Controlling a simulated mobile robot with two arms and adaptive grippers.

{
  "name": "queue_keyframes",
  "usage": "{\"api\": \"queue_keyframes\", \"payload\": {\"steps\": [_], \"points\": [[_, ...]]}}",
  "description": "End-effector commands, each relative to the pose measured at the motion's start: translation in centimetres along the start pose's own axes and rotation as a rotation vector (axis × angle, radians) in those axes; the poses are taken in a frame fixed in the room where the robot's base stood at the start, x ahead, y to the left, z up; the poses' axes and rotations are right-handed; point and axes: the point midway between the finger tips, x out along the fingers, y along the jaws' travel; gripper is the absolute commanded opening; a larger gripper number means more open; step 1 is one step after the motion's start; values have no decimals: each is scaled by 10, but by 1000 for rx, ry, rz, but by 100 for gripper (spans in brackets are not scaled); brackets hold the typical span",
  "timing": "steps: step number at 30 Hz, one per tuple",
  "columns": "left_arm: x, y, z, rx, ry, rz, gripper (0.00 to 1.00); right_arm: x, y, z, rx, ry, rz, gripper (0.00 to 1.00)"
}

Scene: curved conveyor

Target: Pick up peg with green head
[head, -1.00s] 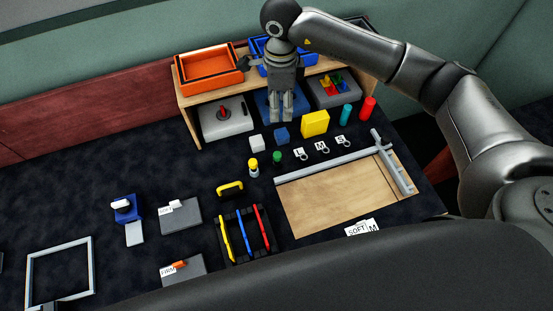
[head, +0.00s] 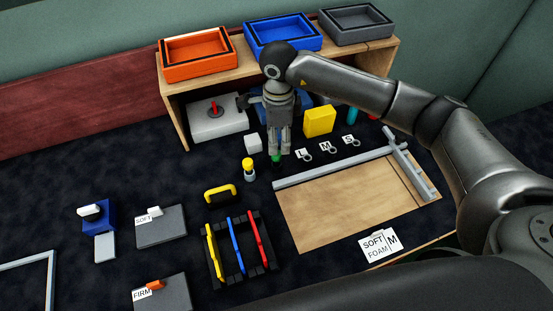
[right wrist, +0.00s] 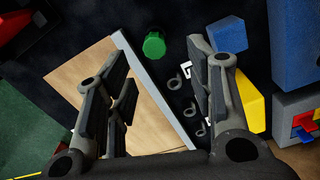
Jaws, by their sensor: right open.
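The green-headed peg (head: 276,159) stands on the dark table, mostly hidden behind my right gripper's fingertips in the head view. In the right wrist view its round green head (right wrist: 154,44) shows beyond the fingers, roughly between their lines. My right gripper (head: 279,148) is open and points down over the peg; in the right wrist view its two fingers (right wrist: 162,75) are wide apart with nothing between them. I cannot tell the exact height gap to the peg. My left gripper is not in view.
A yellow-headed peg (head: 249,168) stands just left of the green one. A white cube (head: 253,144) and a yellow block (head: 319,121) are close by. A grey rail (head: 330,166) borders a wooden board (head: 340,210) to the right. A wooden shelf (head: 172,100) stands behind.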

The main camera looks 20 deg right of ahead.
Motion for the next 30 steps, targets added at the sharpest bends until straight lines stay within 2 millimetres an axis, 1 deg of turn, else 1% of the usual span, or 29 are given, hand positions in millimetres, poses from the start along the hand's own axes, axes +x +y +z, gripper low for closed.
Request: {"api": "queue_keyframes", "payload": {"steps": [1, 3, 6, 11, 16, 19, 22, 28, 29, 30], "points": [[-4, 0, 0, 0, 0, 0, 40, 8, 2, 0, 1, 1, 5, 49], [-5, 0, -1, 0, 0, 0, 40, 18, 1, 0, 1, 1, 4, 49], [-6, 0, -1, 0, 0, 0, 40, 29, 1, 0, 0, 1, 2, 49], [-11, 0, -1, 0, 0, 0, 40, 40, 3, 2, -1, 0, 3, 49], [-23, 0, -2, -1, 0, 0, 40, 64, 8, 5, 0, 1, 5, 49], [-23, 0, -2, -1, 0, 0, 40, 78, 6, 5, 1, 0, 2, 49], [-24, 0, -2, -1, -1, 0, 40, 84, 6, 4, 0, 0, 1, 49], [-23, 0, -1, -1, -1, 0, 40, 86, 6, 4, 0, 0, 0, 49], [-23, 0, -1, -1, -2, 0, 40, 86, 6, 4, 0, 0, 0, 48], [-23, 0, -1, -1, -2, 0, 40, 86, 6, 4, 0, 0, 0, 43]]}}
